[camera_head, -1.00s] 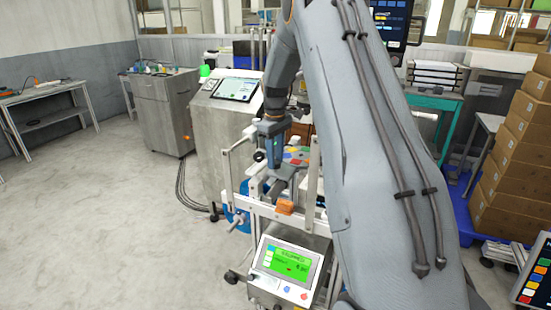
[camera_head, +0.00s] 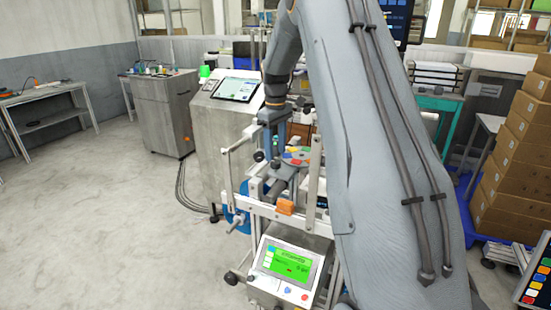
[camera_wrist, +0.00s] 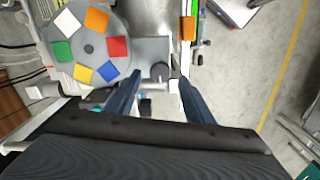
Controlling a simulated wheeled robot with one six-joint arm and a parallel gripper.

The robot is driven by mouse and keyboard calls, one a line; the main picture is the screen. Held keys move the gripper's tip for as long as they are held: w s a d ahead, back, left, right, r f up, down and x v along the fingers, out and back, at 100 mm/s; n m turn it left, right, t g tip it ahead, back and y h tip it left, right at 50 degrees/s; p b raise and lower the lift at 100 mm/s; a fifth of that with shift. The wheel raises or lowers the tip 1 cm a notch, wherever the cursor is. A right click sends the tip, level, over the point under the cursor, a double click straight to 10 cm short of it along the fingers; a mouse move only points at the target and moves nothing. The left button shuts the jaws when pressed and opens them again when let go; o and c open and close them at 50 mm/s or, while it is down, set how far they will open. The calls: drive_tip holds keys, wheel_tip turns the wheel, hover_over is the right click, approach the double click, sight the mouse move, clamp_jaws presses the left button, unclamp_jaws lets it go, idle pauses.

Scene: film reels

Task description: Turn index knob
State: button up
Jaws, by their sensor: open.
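A grey disc with several coloured squares (camera_wrist: 88,50) lies at the upper left of the wrist view and also shows in the head view (camera_head: 296,161). Beside it, on a grey block (camera_wrist: 150,52), is a small dark round knob (camera_wrist: 159,71), which looks like the index knob. My gripper (camera_wrist: 159,79) is open, with its two blue fingers apart on either side of the knob as seen from the wrist; I cannot tell the height gap or any contact. In the head view my gripper (camera_head: 276,146) is over the machine, its fingertips hard to make out.
White frame posts (camera_head: 312,180) and an orange block (camera_head: 285,207) stand close to the gripper. A control box with a green screen (camera_head: 286,262) is in front. A steel cabinet with a tablet (camera_head: 235,88) is behind. Stacked cartons (camera_head: 512,165) are at right; the left floor is open.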

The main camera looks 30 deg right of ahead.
sight(276, 162)
drive_tip(key=shift+r+b, duration=0.4)
drive_tip(key=shift+r, duration=1.8)
